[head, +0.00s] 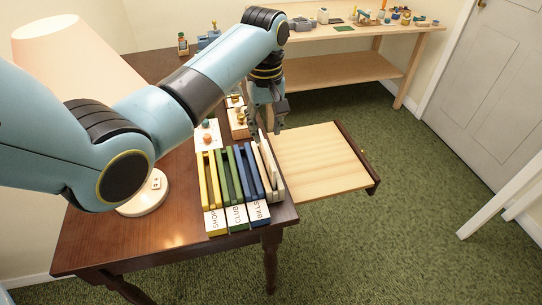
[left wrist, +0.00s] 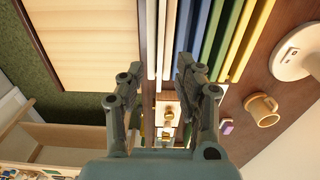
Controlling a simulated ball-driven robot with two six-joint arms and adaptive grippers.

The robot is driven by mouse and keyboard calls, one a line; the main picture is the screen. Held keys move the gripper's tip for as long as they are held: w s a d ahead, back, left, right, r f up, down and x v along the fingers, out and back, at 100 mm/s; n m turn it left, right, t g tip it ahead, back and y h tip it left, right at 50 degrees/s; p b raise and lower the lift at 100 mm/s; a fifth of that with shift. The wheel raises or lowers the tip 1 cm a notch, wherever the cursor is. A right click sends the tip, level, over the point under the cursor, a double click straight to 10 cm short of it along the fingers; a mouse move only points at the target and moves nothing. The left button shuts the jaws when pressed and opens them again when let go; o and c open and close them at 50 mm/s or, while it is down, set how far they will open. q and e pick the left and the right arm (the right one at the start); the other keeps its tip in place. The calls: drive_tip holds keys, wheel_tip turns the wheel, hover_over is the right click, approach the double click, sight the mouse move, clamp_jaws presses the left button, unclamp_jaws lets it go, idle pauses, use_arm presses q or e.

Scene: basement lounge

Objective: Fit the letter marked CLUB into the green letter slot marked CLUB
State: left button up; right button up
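The letter rack on the desk has a yellow slot marked SHOP (head: 208,180), a green slot marked CLUB (head: 231,178) and a blue slot marked BILLS (head: 252,172). Pale upright pieces (head: 269,165) stand at its right end. I see no CLUB mark on them, so I cannot tell which is the CLUB letter. My left gripper (head: 270,115) points down over the far end of these pale pieces. In the left wrist view its fingers (left wrist: 155,75) are apart, with pale strips (left wrist: 161,35) showing between and beyond them. The green slot (left wrist: 220,35) shows to their right. My right gripper is out of view.
An open drawer (head: 315,158) sticks out right of the rack. A white lamp (head: 140,200) stands at the desk's left. A mug (left wrist: 261,107) and small items are near the rack. A workbench (head: 350,30) with clutter stands behind.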

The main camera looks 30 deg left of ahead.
sight(266, 148)
use_arm(q)
wheel_tip(266, 148, down, 2)
drive_tip(key=shift+s, duration=0.1)
drive_tip(key=shift+f, duration=0.35)
wheel_tip(266, 148, down, 5)
drive_tip(key=shift+r, duration=0.2)
drive_tip(key=shift+f, duration=0.15)
drive_tip(key=shift+c, duration=1)
drive_tip(key=c, duration=0.5)
clamp_jaws()
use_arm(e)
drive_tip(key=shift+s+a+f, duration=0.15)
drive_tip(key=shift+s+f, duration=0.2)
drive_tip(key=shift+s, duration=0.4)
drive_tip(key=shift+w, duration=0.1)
